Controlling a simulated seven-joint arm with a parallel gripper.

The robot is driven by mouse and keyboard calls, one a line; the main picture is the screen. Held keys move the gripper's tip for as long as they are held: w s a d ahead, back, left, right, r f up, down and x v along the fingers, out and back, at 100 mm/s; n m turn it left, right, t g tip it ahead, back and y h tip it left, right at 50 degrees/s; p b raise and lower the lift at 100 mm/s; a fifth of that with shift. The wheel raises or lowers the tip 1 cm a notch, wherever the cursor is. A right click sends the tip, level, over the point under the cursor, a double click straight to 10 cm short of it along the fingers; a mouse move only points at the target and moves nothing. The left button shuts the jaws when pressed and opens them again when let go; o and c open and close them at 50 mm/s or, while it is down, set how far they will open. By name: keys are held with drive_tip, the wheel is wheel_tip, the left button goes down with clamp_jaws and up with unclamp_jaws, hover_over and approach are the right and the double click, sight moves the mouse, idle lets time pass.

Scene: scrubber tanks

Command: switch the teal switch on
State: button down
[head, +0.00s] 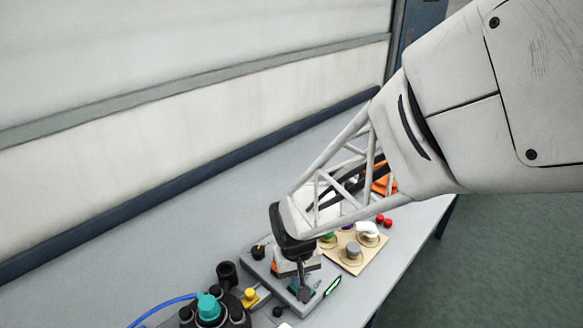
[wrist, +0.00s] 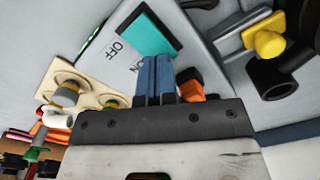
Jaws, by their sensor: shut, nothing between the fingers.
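The teal switch (wrist: 142,38) is a flat rocker on a grey panel (wrist: 205,45), with OFF and ON printed along one side. My gripper (wrist: 157,62) is shut and empty. In the wrist view its blue-grey fingertips are close to the switch's ON end and partly cover the ON label. I cannot tell whether they touch the switch or which way it is tilted. In the head view my gripper (head: 304,294) points down over the panel, and only a small teal part (head: 292,287) shows beside the fingers.
An orange part (wrist: 190,87) sits beside the fingers. A yellow-handled valve (head: 250,294) and teal-capped fitting (head: 208,306) stand left.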

drive_tip(key=shift+f, duration=0.65)
idle(0.5)
drive_tip(key=shift+r, duration=3.5)
drive_tip(key=shift+d+r, duration=0.15)
drive_tip(key=s+d+r+m+t, duration=0.2)
drive_tip(key=s+d+r+m, duration=0.1)
drive_tip(key=s+d+r, duration=0.8)
drive_tip(key=d+r, duration=0.3)
drive_tip(key=d, duration=0.1)
drive_tip(key=shift+s+d+r+t, duration=0.15)
drive_tip(key=shift+s+d+t, duration=0.15)
drive_tip(key=shift+d, duration=0.05)
